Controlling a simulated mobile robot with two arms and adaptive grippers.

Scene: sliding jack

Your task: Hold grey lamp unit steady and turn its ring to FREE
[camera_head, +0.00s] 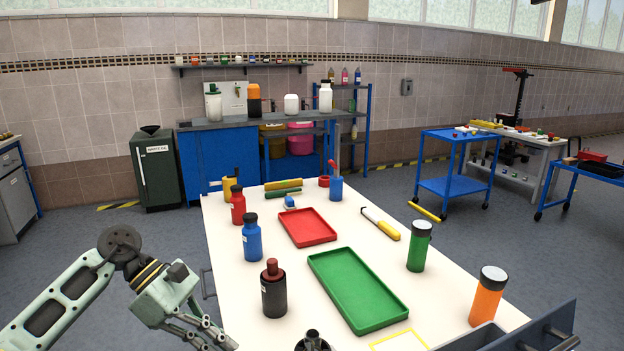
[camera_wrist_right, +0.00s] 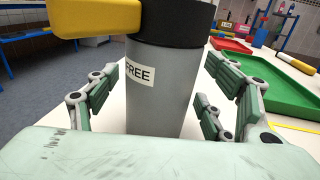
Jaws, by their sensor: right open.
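In the right wrist view the grey lamp unit (camera_wrist_right: 160,95) stands upright close in front of my right gripper (camera_wrist_right: 173,72). A FREE label is on its grey body. A dark collar (camera_wrist_right: 172,25) with a yellow lever (camera_wrist_right: 92,18) pointing left sits at its top; the upper end is cut off. My right gripper is open, its fingers on both sides of the grey body; contact cannot be told. In the head view my left gripper (camera_head: 208,335) hangs left of the table's front part, partly cut off, and its opening is unclear. My right gripper is not clearly visible there.
The white table (camera_head: 235,305) carries a green tray (camera_head: 357,290), a red tray (camera_head: 307,228), black (camera_head: 274,290), blue (camera_head: 252,240) and red bottles, plus green (camera_head: 419,247) and orange (camera_head: 487,297) ones. A dark object (camera_head: 312,342) is cut off at the bottom edge.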

